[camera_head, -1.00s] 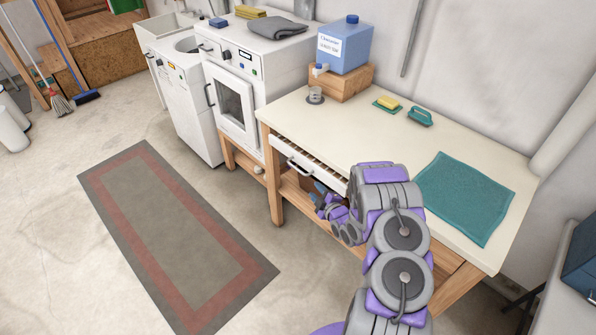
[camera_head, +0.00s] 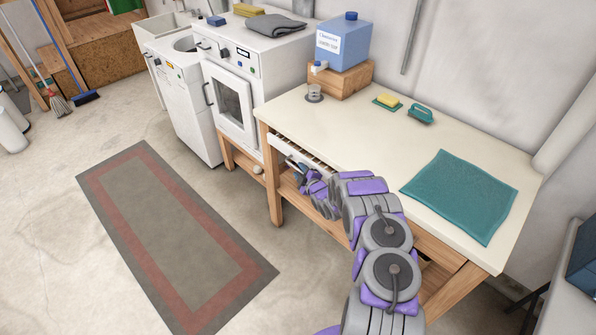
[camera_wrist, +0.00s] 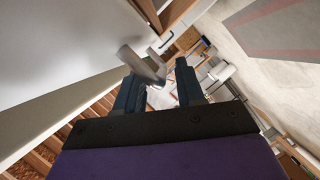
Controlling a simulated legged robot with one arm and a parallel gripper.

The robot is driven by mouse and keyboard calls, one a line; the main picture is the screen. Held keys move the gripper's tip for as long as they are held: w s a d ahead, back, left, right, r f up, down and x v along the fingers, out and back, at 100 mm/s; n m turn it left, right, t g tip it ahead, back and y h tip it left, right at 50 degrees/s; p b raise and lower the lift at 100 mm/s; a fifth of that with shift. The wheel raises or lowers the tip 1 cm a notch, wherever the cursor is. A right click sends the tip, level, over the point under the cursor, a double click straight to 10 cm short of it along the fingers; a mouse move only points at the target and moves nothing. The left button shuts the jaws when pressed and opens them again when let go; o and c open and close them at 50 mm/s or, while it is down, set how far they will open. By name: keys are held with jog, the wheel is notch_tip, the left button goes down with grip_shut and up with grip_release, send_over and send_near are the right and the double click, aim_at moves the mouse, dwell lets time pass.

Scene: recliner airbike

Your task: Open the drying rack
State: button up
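The drying rack (camera_head: 287,147) is a white-fronted, slatted, drawer-like unit under the front edge of the cream-topped table. Its front fills the upper left of the wrist view (camera_wrist: 60,60). The grey handle (camera_wrist: 140,63) stands out from that front and lies at the fingertips, partly between them. My gripper (camera_head: 297,172) is just in front of the rack, below the tabletop edge. In the wrist view my gripper (camera_wrist: 158,82) has its two dark fingers apart. Contact with the handle cannot be made out. In the head view my gripper and arm hide the handle and much of the rack.
The wooden table (camera_head: 276,205) has a teal mat (camera_head: 460,197), a yellow sponge, a brush and a blue jug (camera_head: 343,45) on top. A white washer (camera_head: 232,95) stands to its left. The floor around the striped rug (camera_head: 175,235) is clear.

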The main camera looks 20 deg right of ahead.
jog(key=shift+a+x, duration=0.25)
jog(key=shift+x, duration=0.9)
jog(key=shift+d, duration=0.1)
jog(key=shift+c, duration=0.9)
grip_shut()
